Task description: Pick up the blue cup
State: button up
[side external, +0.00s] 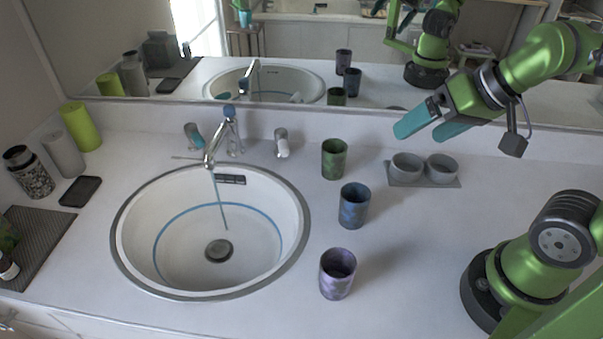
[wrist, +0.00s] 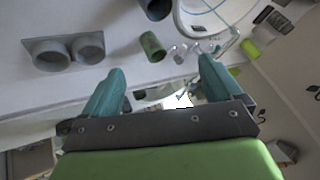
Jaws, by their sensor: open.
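The blue cup (side external: 354,206) stands upright on the counter right of the sink, between the green cup (side external: 334,159) behind it and the purple cup (side external: 337,273) in front. My gripper (side external: 423,130) is in the air above the counter, up and to the right of the blue cup, with its teal fingers apart and nothing between them. In the wrist view the two open fingers of my gripper (wrist: 161,90) show, with the green cup (wrist: 152,46) beyond them. A dark cup at the top edge of that view is cut off, and I cannot tell its colour.
A grey double cup holder (side external: 424,181) sits on the counter below my gripper. The sink (side external: 119,232) with its faucet (side external: 222,135) lies left of the cups. A mirror runs along the back.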

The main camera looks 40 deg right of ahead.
jog(key=w+a+f+n+g, duration=0.2)
jog(key=w+n+g, duration=0.1)
jog(key=n, duration=0.2)
jog(key=n+g+h, duration=0.2)
jog(key=n+g, duration=0.2)
jog(key=n, duration=2.3)
send_over(355, 200)
jog(key=s+a, duration=0.2)
notch_tip(355, 200, down, 13)
jog(key=shift+s+a+r, duration=0.1)
jog(key=shift+s+a, duration=0.05)
jog(key=shift+w+f, duration=0.2)
jog(key=shift+f, duration=1.15)
jog(key=shift+w+f, duration=0.2)
jog(key=shift+f, duration=1.1)
jog(key=c, duration=1.1)
